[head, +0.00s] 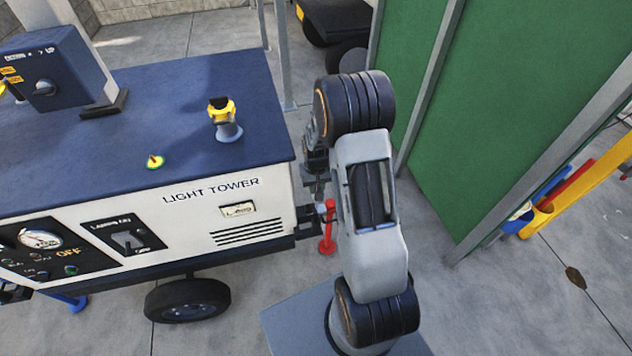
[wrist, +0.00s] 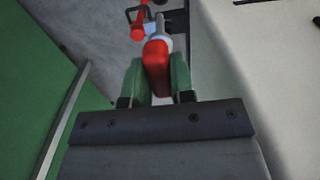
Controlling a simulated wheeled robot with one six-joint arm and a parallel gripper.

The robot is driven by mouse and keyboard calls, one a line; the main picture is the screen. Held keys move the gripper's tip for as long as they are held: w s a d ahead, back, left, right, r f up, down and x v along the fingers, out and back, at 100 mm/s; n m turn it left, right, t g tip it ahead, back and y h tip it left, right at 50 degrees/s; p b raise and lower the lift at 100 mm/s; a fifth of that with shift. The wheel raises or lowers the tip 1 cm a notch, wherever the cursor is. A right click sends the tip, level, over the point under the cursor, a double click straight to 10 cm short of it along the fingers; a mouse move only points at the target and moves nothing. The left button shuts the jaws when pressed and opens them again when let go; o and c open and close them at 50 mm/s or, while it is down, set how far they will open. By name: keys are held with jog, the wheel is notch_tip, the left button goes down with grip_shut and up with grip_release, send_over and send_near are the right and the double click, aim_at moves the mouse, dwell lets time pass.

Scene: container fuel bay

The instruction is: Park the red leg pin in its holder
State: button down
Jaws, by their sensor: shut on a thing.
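My gripper (wrist: 157,78) is shut on the red leg pin (wrist: 157,58), whose red grip sits between the two green fingers in the wrist view. The pin's pale grey shank points away from the gripper. Its tip is close to a red leg (wrist: 137,31) and a small bracket, and I cannot tell whether it touches them. In the head view my gripper (head: 318,188) is beside the light tower's right end, just above the red leg (head: 327,236), and is partly hidden by my arm. I cannot make out the pin's holder clearly.
The light tower trailer (head: 150,120) is left of my arm in the head view. A green container door (head: 440,110) stands close on the right. Its edge also shows on the left of the wrist view (wrist: 35,100). Grey floor lies between them.

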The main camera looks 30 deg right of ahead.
aim_at(316, 207)
jog(key=shift+f+b, duration=2.55)
jog(key=shift+f, duration=1.15)
jog(key=shift+f+b, duration=0.45)
jog(key=shift+b, duration=0.1)
jog(key=shift+f+b, duration=0.4)
jog(key=shift+f, duration=0.45)
jog(key=shift+f+b, duration=1.15)
jog(key=shift+f, duration=0.25)
jog(key=shift+f+b, duration=1.25)
jog(key=shift+f, duration=0.05)
